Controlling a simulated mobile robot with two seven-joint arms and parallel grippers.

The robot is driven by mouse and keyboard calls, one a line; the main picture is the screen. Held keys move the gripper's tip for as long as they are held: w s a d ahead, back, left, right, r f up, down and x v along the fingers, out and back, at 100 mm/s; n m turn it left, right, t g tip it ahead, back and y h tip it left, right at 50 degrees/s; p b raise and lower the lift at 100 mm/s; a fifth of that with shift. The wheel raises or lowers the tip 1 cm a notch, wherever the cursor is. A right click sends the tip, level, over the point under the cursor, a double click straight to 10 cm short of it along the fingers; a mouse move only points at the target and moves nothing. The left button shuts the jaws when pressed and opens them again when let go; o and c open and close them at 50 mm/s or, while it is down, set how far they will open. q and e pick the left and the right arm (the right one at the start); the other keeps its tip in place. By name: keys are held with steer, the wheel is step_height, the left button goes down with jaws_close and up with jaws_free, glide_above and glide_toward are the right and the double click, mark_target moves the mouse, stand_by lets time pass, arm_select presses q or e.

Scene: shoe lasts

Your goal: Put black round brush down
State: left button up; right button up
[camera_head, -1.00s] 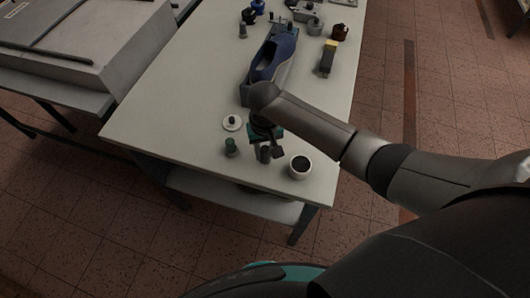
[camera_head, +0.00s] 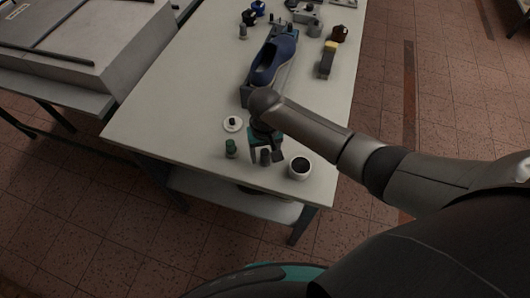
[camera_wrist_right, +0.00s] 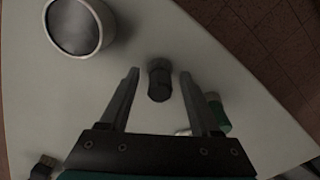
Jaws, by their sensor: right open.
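The black round brush (camera_head: 265,156) stands near the front end of the white table (camera_head: 180,130). It also shows in the right wrist view (camera_wrist_right: 159,80) as a short, dark, upright cylinder. My right gripper (camera_wrist_right: 160,74) is open, with one finger on each side of the brush and a visible gap to each. In the head view the gripper (camera_head: 267,158) reaches down from above and partly covers the brush. The brush appears to stand on the table top. My left gripper is in neither current view.
A white cup with dark contents (camera_head: 300,169) stands close to the right. A green-topped piece (camera_head: 231,148) and a white disc with a black knob (camera_head: 232,124) stand to the left. A blue shoe (camera_head: 275,62) lies behind. The table's front edge is near.

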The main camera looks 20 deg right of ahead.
mark_target(264, 152)
steer(key=shift+f+b, duration=0.2)
steer(key=shift+b, duration=0.35)
step_height(264, 152, up, 16)
steer(key=p, duration=0.2)
steer(key=shift+f, duration=0.25)
steer(key=shift+a, duration=0.1)
